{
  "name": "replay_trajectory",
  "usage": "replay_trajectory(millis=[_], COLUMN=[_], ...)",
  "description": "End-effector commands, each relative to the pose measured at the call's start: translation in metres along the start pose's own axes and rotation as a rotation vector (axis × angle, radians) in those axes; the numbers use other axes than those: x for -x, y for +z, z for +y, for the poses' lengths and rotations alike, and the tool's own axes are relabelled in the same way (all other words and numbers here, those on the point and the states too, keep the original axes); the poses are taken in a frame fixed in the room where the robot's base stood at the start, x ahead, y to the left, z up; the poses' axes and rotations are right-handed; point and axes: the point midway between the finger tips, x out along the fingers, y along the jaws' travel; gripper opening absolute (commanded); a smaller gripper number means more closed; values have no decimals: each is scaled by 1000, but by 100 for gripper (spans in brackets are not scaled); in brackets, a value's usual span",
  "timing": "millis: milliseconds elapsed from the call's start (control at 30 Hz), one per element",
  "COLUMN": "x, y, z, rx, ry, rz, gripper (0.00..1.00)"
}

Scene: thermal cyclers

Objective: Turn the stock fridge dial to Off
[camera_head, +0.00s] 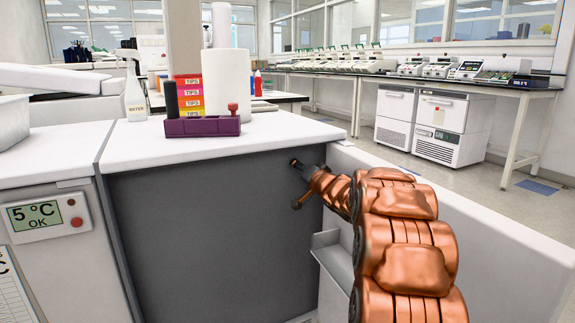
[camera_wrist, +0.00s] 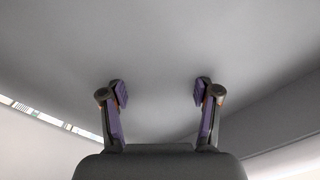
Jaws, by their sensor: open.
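A small red round control (camera_head: 76,222) sits on the panel's right side. I cannot tell whether this is the stock fridge or its dial; no "Off" mark is readable. My gripper (camera_head: 297,184) is well to the right of the panel, in front of a dark grey cabinet side (camera_head: 210,235). In the wrist view my gripper (camera_wrist: 160,93) is open, with nothing between its purple-padded fingers and a plain grey surface (camera_wrist: 160,45) beyond.
A white counter (camera_head: 240,140) above the grey side holds a purple rack (camera_head: 202,127), a spray bottle (camera_head: 135,98), coloured tip boxes (camera_head: 188,95) and a paper roll (camera_head: 227,85). A low white wall (camera_head: 470,220) runs beside my arm. Under-bench units (camera_head: 440,125) stand far right.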

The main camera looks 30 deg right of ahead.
Motion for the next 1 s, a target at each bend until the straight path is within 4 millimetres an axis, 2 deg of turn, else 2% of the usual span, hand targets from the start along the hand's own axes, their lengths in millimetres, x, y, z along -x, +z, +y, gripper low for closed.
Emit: replay_trajectory(millis=[167,700,1000], x=[-9,-61,-76], y=[0,0,0], z=[1,1,0], rx=[0,0,-1], ry=[-6,-3,-2], rz=[0,0,0], gripper=[62,62,62])
